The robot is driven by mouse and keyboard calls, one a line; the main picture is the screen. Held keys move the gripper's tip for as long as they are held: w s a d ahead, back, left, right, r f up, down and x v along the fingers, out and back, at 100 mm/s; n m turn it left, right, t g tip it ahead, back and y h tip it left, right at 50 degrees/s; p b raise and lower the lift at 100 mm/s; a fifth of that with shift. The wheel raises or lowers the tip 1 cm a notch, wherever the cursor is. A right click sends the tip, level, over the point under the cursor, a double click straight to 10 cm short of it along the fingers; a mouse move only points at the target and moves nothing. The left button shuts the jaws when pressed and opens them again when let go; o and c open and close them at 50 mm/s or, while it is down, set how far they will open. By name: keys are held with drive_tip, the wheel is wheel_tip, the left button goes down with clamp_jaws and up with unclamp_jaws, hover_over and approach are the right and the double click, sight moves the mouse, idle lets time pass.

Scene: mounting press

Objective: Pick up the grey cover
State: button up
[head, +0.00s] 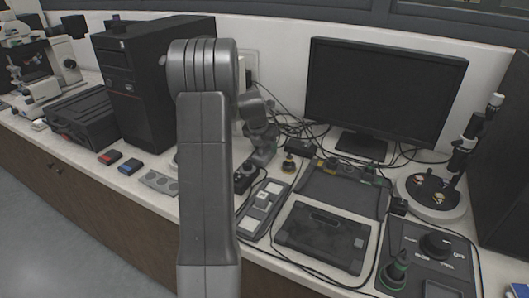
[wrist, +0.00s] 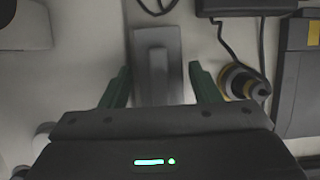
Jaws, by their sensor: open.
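The grey cover (wrist: 158,62) shows in the wrist view as a flat grey piece with a raised narrow ridge along its middle. It lies on the white worktop. My gripper (wrist: 160,70) is open, with one green finger on each side of the cover's near part. I cannot tell whether either finger touches it. The cover's near end is hidden behind the gripper body. In the head view my arm blocks the area, and I cannot make out the cover there.
A brass-and-black round part (wrist: 245,82) stands close right of the right finger. Cables and a dark case (wrist: 297,75) lie farther right.

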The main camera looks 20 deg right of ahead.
drive_tip(key=shift+c, duration=0.3)
drive_tip(key=c, duration=0.7)
